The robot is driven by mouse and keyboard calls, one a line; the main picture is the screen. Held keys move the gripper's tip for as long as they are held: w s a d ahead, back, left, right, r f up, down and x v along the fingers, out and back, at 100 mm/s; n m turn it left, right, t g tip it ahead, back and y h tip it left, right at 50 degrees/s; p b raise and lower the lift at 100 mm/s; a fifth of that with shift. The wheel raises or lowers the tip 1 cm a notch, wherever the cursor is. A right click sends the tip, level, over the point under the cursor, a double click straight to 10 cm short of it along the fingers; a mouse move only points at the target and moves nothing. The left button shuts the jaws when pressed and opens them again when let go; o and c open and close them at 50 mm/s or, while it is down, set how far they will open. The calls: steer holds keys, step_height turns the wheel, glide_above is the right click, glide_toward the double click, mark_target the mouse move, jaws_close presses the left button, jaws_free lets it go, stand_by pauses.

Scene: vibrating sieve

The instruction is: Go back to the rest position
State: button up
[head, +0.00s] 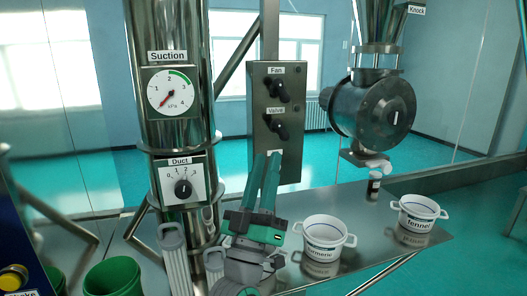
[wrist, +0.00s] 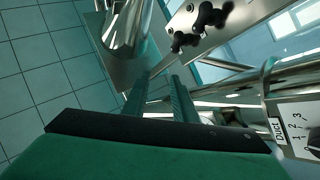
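My gripper (head: 266,158) is in the lower middle of the head view, with its two green fingers pointing up and away in front of the switch panel (head: 287,128). In the wrist view my gripper (wrist: 157,80) shows a gap between its fingers with nothing held in it. The fingers appear apart from the panel and the duct column. My wrist and forearm hide part of the counter below.
A turmeric tub (head: 323,257) and a fennel tub (head: 414,236) stand on the metal counter (head: 385,262). The suction column (head: 181,125) rises left; a green bin (head: 112,277) is lower left.

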step_height(320, 180, down, 20)
steer(key=s+a+n+g+y, duration=0.1)
steer(key=s+n+g+y, duration=0.1)
steer(key=y, duration=0.3)
steer(key=s+a+f+g+y, duration=0.1)
steer(key=s+f, duration=0.4)
steer(key=f, duration=0.4)
steer(key=s+f+g+y, duration=0.2)
steer(key=s+f, duration=0.2)
steer(key=f, duration=0.5)
steer(key=s+f+m+g, duration=0.1)
steer(key=s+f, duration=0.3)
steer(key=s, duration=0.6)
steer(key=s+d+f+m+g, duration=0.1)
steer(key=s+f, duration=0.4)
steer(key=s, duration=0.5)
steer(key=s+f+m+g, duration=0.2)
steer(key=s+f+g, duration=0.1)
steer(key=s, duration=0.8)
steer(key=shift+d+f, duration=0.25)
steer(key=shift+f, duration=0.65)
steer(key=shift+w, duration=0.1)
steer(key=shift+d, duration=0.1)
steer(key=shift+s, duration=0.2)
steer(key=shift+w, duration=0.15)
